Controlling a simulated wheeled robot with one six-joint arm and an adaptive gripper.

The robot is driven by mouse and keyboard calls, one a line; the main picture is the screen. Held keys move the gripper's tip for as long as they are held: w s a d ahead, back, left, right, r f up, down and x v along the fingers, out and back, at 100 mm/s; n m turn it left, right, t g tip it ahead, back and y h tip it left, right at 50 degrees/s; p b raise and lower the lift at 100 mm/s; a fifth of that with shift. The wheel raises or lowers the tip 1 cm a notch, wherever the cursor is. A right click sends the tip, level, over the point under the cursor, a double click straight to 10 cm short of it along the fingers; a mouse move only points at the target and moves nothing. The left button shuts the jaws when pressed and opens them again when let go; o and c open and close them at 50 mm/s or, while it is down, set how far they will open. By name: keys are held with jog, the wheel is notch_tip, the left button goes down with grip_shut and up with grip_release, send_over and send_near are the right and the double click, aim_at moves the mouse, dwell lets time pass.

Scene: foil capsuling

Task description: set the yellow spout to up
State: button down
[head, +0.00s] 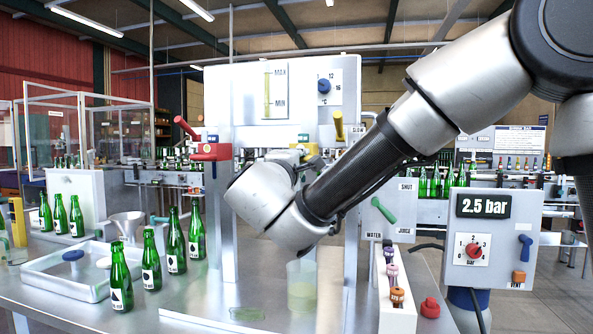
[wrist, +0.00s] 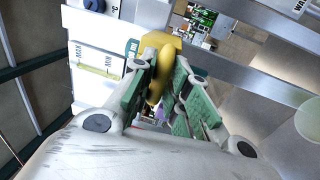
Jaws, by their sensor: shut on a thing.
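My gripper is shut on this part. In the head view, my gripper (head: 300,158) is at the yellow fitting, and my wrist hides much of both.
A red spout (head: 211,151) is left of my wrist. A clear cup (head: 301,285) stands below on the steel table. Several green bottles (head: 122,280) and a metal tray (head: 75,285) are at the left. A pressure box (head: 490,235) reading 2.5 bar is at the right.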

jog(key=shift+r, duration=0.6)
jog(key=c, duration=1.5)
grip_release()
jog(key=shift+o, duration=0.2)
jog(key=shift+f, duration=0.15)
jog(key=shift+f, duration=0.1)
jog(key=v, duration=1.2)
